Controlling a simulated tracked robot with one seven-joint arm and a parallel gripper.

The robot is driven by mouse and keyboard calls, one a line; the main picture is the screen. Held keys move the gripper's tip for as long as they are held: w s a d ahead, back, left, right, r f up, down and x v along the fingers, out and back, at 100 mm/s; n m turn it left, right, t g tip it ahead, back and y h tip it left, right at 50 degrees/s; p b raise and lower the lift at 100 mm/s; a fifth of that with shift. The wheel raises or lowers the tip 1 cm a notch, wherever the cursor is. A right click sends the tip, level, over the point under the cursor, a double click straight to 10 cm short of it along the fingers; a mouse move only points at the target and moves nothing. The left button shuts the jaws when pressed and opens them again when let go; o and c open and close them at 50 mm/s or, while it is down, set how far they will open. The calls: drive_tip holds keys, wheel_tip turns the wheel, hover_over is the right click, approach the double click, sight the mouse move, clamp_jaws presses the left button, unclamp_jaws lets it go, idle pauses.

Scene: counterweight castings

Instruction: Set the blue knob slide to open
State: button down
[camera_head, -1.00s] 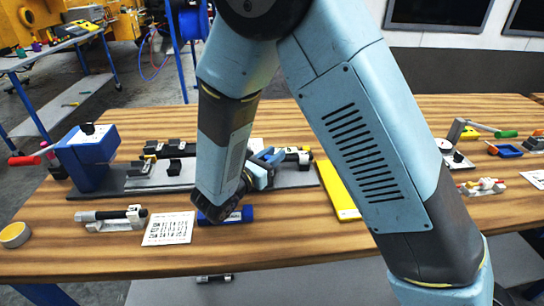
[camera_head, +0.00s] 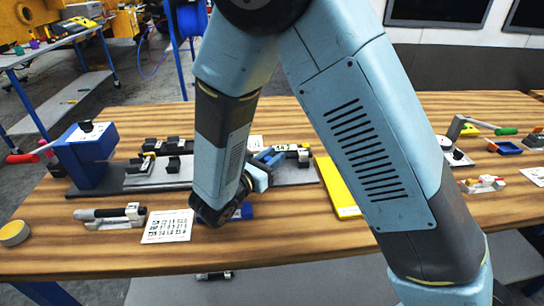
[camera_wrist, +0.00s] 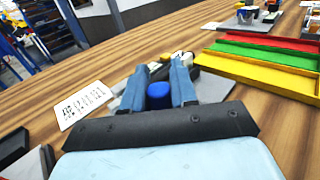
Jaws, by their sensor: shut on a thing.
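The blue knob (camera_wrist: 158,96) stands between the two blue fingers of my gripper (camera_wrist: 157,82) in the wrist view, and the jaws are shut on it. In the head view my gripper (camera_head: 268,158) is over the right part of a long dark base plate (camera_head: 296,175). My forearm and wrist hide part of that plate, and the knob cannot be made out there. Its open and shut marks are not readable.
A blue block fixture with a red-handled lever (camera_head: 92,155) stands left. A printed card (camera_head: 168,226) and a blue cylinder (camera_head: 244,211) lie in front. A yellow tray (camera_head: 336,187) lies right of the plate.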

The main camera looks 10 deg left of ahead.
drive_tip(key=c, duration=1)
unclamp_jaws()
drive_tip(key=shift+s, duration=0.2)
drive_tip(key=v, duration=1.3)
drive_tip(key=shift+s+a+f, duration=0.15)
drive_tip(key=shift+s+a, duration=0.1)
drive_tip(key=shift+s, duration=0.05)
